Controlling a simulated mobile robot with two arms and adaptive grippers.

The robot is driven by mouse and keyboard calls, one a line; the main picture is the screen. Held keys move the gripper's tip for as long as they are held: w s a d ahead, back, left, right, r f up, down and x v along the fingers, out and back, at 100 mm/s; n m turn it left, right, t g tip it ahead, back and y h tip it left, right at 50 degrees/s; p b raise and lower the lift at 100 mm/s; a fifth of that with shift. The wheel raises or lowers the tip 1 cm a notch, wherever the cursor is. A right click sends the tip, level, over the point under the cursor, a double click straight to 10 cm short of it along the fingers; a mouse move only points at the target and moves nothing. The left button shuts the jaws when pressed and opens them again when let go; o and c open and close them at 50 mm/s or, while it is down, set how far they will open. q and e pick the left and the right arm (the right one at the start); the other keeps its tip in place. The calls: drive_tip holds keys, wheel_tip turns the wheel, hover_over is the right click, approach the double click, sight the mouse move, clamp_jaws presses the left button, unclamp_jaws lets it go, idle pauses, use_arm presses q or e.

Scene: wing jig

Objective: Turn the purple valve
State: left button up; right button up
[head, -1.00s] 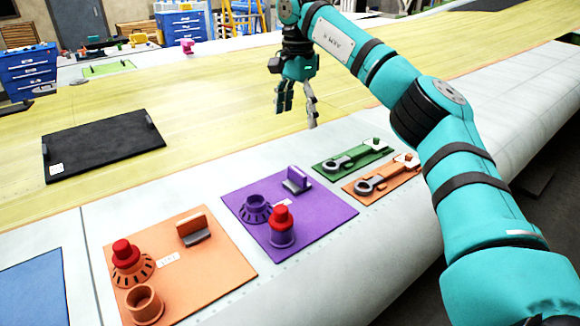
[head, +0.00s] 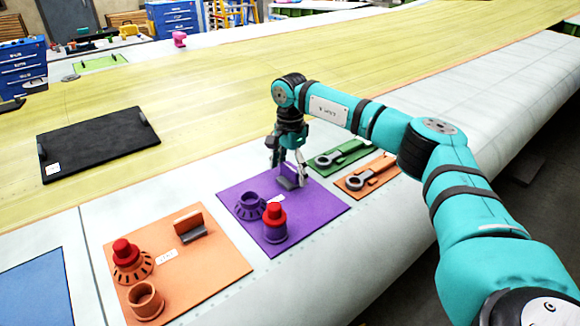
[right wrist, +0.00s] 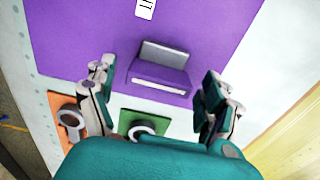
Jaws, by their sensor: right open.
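The purple panel (head: 315,211) lies on the wing surface and also shows in the right wrist view (right wrist: 80,30). On it stand a purple lever-like piece with a grey part (head: 291,181), a dark purple slotted ring (head: 250,206), and a purple cylinder with a red cap (head: 274,222). I cannot tell for certain which is the valve. My right gripper (head: 288,160) is open and empty, pointing down over the lever-like piece. In the right wrist view that piece (right wrist: 160,75) lies between the open fingers, with no contact visible. My left gripper is out of view.
An orange panel (head: 215,260) with similar fittings lies at the left. Green (head: 350,148) and orange (head: 385,180) panels with wrench-like pieces lie right of the purple one. A black tray (head: 95,145) lies farther back. The yellow wing surface behind is mostly clear.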

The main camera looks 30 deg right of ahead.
drive_tip(key=shift+c, duration=0.2)
drive_tip(key=c, duration=1.1)
drive_tip(key=shift+c, duration=0.2)
drive_tip(key=m, duration=0.9)
drive_tip(key=shift+r, duration=0.1)
drive_tip(key=m, duration=0.5)
drive_tip(key=shift+m, duration=1.9)
